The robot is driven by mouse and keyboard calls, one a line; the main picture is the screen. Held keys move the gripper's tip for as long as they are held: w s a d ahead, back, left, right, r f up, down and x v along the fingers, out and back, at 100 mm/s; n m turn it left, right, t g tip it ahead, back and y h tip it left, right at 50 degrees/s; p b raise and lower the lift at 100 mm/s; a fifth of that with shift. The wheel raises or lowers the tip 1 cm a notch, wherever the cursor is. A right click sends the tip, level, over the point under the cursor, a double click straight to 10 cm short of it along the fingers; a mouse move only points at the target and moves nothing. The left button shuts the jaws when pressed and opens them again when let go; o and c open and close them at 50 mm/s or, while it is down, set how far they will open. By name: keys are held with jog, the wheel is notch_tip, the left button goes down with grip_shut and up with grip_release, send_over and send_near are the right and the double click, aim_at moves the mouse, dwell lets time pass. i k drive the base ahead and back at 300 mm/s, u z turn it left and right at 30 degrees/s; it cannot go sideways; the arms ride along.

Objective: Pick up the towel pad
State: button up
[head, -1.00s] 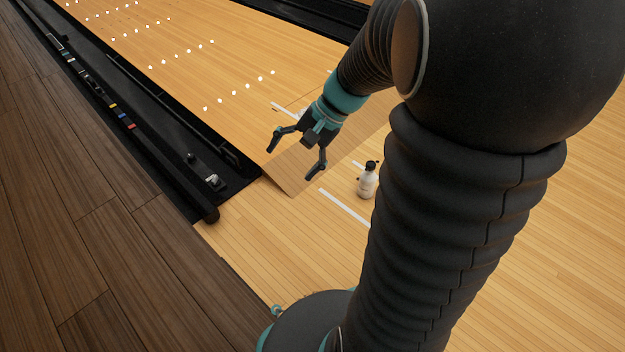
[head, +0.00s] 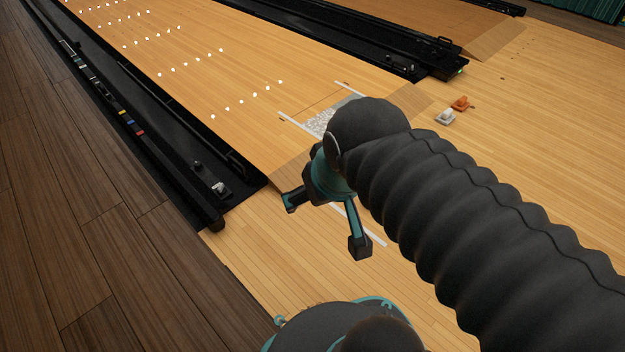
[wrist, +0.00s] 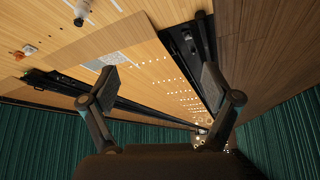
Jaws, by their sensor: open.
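Two small objects stand on the wooden floor at the right in the head view: a pale grey-white one (head: 445,117) and an orange one (head: 461,103). They also show at the left edge of the wrist view, the pale one (wrist: 30,48) and the orange one (wrist: 20,55). Either may be the towel pad; they are too small to tell. My gripper (head: 325,225) is open and empty above the floor by the lane's near end, well to the left of both. In the wrist view its fingers (wrist: 160,90) are spread, with nothing between them.
A speckled grey-white patch (head: 320,122) lies on the lane between white lines, partly hidden by my arm. Black gutters (head: 440,66) edge the lane. The floor around the small objects is clear.

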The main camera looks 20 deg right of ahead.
aim_at(444, 118)
jog(key=z, duration=1.55)
